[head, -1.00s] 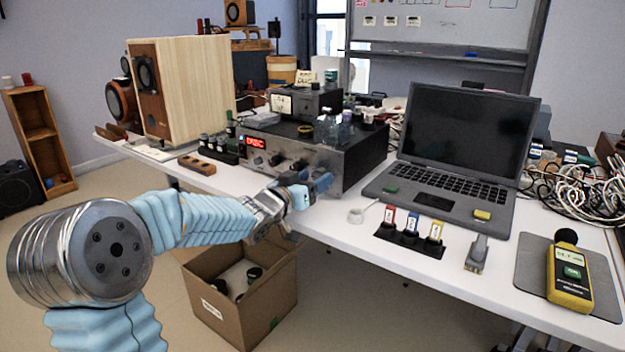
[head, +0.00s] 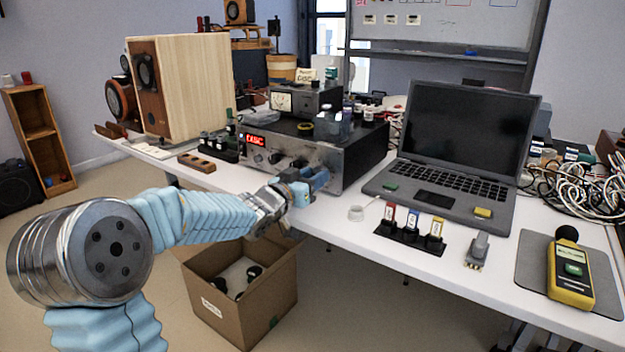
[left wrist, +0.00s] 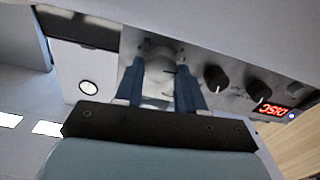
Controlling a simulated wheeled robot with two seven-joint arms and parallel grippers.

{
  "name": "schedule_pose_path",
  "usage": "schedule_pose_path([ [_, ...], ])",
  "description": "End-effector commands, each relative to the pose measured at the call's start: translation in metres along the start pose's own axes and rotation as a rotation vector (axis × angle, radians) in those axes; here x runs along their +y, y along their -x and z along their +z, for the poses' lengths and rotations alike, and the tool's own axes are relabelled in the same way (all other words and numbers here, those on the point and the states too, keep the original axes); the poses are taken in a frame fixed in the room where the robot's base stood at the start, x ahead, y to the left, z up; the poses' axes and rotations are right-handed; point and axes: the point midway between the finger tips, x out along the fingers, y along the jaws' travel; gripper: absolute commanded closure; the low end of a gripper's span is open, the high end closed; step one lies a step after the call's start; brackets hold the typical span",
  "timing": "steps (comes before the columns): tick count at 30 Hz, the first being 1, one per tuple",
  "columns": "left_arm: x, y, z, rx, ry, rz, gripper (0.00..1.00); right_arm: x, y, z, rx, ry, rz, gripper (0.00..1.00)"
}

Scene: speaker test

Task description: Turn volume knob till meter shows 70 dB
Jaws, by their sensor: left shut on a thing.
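The amplifier (head: 345,160) is a dark box with a metal front and a red lit display, standing on the table. My left gripper (head: 318,176) is at the right part of its front panel. In the left wrist view the two blue fingers (left wrist: 160,85) are shut around a pale round knob (left wrist: 160,58), which they partly hide. Two dark knobs (left wrist: 216,78) sit beside it, nearer the red display (left wrist: 273,110). The yellow sound meter (head: 570,275) lies on a grey mat (head: 526,262) at the right; its reading is too small to tell. My right gripper is not in view.
An open laptop (head: 455,150) stands right of the amplifier. A dark holder with several coloured pieces (head: 411,238) and a grey connector (head: 478,250) lie in front. A wooden speaker (head: 185,90) stands left. A cardboard box (head: 235,300) is on the floor below.

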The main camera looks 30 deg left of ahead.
Motion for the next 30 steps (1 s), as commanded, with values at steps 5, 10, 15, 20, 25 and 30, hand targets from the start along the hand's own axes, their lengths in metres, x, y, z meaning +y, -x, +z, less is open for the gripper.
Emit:
schedule_pose_path([
  [5, 0.0, 0.0, 0.004, 0.001, -0.102, 0.001, 0.91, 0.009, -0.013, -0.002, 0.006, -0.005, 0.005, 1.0],
  [10, 0.0, 0.0, 0.005, 0.001, -0.246, 0.0, 0.91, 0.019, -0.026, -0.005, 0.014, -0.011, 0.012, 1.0],
  [15, 0.001, 0.0, 0.005, 0.001, -0.408, 0.001, 0.91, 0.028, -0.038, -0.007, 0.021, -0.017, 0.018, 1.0],
  [20, 0.001, 0.0, 0.004, 0.001, -0.555, 0.001, 0.91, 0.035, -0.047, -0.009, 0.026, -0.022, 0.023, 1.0],
  [25, 0.001, 0.0, 0.004, 0.0, -0.693, 0.0, 0.91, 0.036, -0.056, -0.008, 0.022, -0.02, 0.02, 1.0],
  [30, 0.001, 0.0, 0.004, 0.0, -0.801, 0.001, 0.91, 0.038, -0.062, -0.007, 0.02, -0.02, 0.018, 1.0],
])
